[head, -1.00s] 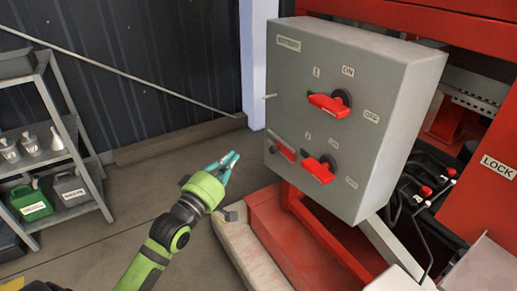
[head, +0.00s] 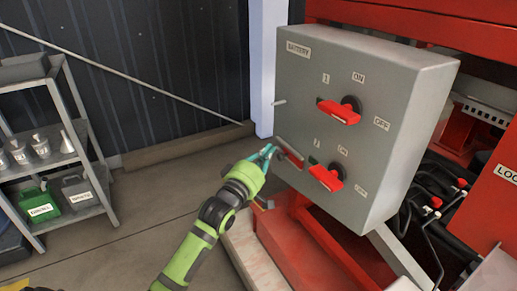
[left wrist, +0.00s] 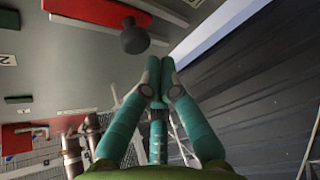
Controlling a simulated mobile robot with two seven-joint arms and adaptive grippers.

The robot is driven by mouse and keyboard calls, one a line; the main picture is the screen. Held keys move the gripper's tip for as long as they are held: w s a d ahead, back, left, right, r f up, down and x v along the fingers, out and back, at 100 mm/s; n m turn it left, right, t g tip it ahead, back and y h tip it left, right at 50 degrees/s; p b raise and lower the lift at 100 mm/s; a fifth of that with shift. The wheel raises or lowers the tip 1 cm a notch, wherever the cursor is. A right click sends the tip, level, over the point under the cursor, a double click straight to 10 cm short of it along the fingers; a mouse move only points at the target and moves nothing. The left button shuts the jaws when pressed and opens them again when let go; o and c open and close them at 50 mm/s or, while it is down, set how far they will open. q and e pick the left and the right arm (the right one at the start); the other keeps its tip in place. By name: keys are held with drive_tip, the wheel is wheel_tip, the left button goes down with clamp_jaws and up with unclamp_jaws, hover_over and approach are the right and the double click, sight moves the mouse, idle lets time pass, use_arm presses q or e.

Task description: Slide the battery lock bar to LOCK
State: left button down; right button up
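The grey battery box (head: 350,65) carries two red rotary handles, an upper one (head: 338,112) and a lower one (head: 325,178). A short slanted bar (head: 289,152) lies on its front near the left edge, left of the lower handle. In the left wrist view a red strip (left wrist: 85,10) with a round dark knob (left wrist: 134,38) shows on a grey face; I cannot tell for certain that it is the lock bar. My left gripper (head: 268,152) is just left of the slanted bar. Its teal fingertips (left wrist: 160,68) are together with nothing between them. My right gripper is out of view.
A thin pin (head: 279,102) sticks out from the box's left edge. A red frame (head: 300,235) stands below the box. A red panel with a cut-off label (head: 505,172) is at the right.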

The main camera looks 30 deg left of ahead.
use_arm(q)
drive_tip(key=shift+d+f, duration=0.15)
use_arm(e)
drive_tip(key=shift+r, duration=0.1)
use_arm(q)
drive_tip(key=s+d+p, duration=0.3)
drive_tip(key=d+p, duration=0.1)
drive_tip(key=d, duration=0.1)
drive_tip(key=shift+d, duration=0.15)
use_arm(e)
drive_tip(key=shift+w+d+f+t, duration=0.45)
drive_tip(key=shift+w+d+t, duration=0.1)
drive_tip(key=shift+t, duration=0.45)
